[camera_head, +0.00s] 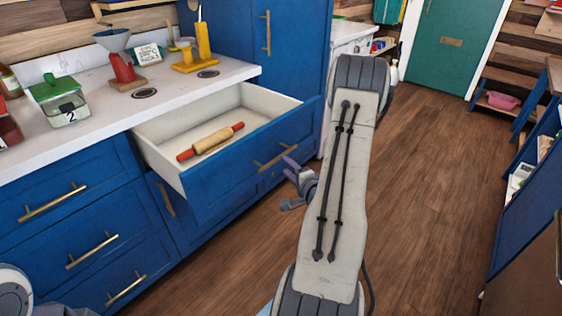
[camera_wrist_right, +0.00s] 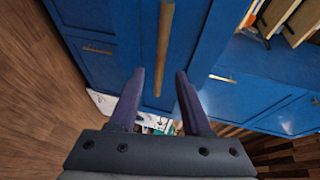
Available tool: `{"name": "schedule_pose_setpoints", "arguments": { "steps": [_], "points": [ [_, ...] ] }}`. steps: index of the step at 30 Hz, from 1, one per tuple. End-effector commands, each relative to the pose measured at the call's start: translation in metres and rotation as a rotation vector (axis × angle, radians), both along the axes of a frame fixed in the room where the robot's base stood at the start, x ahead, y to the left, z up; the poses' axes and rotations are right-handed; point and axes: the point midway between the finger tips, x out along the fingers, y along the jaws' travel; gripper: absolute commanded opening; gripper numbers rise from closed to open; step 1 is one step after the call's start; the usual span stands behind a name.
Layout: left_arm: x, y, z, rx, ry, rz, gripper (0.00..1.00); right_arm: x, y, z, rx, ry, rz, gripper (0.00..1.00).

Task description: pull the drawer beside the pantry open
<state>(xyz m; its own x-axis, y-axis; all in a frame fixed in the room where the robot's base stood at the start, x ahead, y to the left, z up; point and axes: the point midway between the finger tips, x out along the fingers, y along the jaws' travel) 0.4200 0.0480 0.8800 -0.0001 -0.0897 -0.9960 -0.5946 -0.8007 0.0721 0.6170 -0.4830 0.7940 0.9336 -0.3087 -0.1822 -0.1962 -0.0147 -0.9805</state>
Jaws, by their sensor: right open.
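The blue drawer (camera_head: 225,178) beside the tall blue pantry cabinet (camera_head: 285,45) stands pulled well out from under the white counter. A rolling pin (camera_head: 211,141) with red ends lies in its pale interior. Its front carries a brass bar handle (camera_head: 275,156). My left gripper is not in view.
The counter (camera_head: 185,85) holds a green-lidded jar (camera_head: 62,102), a red funnel stand (camera_head: 122,66) and a yellow stand (camera_head: 196,58). Closed blue drawers (camera_head: 60,215) are at left. Open wooden floor (camera_head: 420,190) lies right of my arm, bounded by a blue shelf unit (camera_head: 525,200).

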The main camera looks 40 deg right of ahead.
Motion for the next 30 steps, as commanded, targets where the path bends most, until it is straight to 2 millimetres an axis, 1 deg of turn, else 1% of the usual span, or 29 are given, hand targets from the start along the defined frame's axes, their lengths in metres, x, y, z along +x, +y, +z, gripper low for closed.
{"name": "schedule_pose_setpoints", "arguments": {
  "steps": [1,3,7,11,30],
  "points": [
    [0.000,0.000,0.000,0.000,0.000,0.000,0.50,-0.009,0.002,0.002,0.002,0.000,-0.005,0.48],
    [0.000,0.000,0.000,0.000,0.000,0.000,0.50,-0.018,0.005,0.004,0.000,0.000,-0.004,0.48],
    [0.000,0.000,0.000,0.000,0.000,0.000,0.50,-0.028,0.009,0.005,0.000,0.000,-0.001,0.48],
    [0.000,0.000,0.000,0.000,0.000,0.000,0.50,-0.031,0.011,0.006,0.000,-0.001,0.001,0.48],
    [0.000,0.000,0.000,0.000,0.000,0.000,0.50,-0.032,0.009,0.006,-0.001,-0.001,-0.002,0.48]
  ]
}}
